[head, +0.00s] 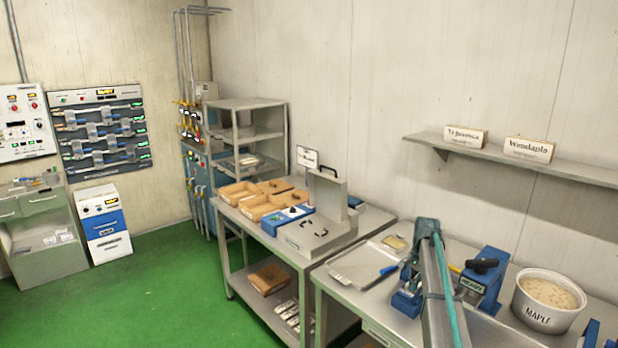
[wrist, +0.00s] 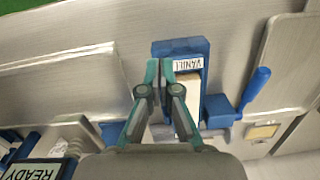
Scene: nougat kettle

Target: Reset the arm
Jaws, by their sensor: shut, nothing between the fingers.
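My gripper (wrist: 160,68) shows in the wrist view with its teal-edged fingers shut and nothing between them. Its tips appear over the left side of a blue holder (wrist: 197,47), in front of a white label reading "VANILL", cut off. A pale block (wrist: 187,88) lies in the holder beside the fingers and is partly covered by them. I cannot tell how high the tips are above the holder. In the head view my gripper cannot be made out clearly.
A blue-handled tool (wrist: 258,88) lies right of the holder. A "READY" sign (wrist: 36,171) is at lower left. In the head view a MAPLE tub (head: 541,315) and a blue press (head: 483,285) stand on the right bench. A wall shelf (head: 510,160) holds two labelled boxes.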

